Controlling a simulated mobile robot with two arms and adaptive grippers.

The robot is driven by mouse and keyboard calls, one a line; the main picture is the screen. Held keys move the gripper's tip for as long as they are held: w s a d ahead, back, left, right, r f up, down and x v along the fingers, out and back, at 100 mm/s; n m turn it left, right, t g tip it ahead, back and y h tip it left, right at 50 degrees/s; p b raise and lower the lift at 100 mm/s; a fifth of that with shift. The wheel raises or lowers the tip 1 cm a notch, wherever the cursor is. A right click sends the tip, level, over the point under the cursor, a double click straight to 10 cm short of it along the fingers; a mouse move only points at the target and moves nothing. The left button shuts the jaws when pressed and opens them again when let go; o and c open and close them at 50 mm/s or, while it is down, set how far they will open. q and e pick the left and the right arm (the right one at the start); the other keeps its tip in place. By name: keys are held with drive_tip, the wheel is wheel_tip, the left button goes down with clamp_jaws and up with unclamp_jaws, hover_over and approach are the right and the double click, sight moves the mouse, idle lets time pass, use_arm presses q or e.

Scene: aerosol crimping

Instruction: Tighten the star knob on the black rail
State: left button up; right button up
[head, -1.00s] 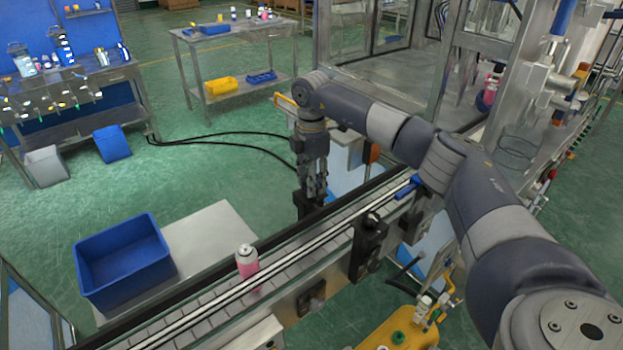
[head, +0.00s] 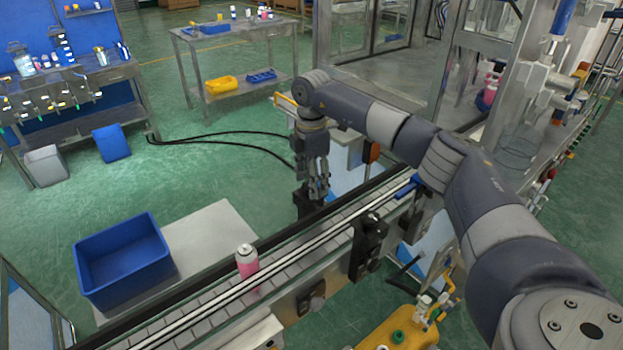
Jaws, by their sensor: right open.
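The black rail (head: 355,189) runs along the far side of the conveyor. A black block (head: 305,203) stands at that rail, directly under and behind my right gripper. My right gripper (head: 318,196) points down with its fingers open, right at this block. I cannot make out the star knob there; the fingers cover that spot, and I cannot tell whether they touch it. A second black bracket (head: 369,240) stands on the near side of the conveyor. My left gripper is not in view.
A pink can with a white top (head: 247,262) stands upright on the conveyor, left of my right gripper. A blue bin (head: 124,262) sits on a pale table behind the conveyor. A yellow unit (head: 402,330) stands at the front. The green floor beyond is mostly clear.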

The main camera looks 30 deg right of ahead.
wheel_tip(320, 180, up, 12)
idle(0.4)
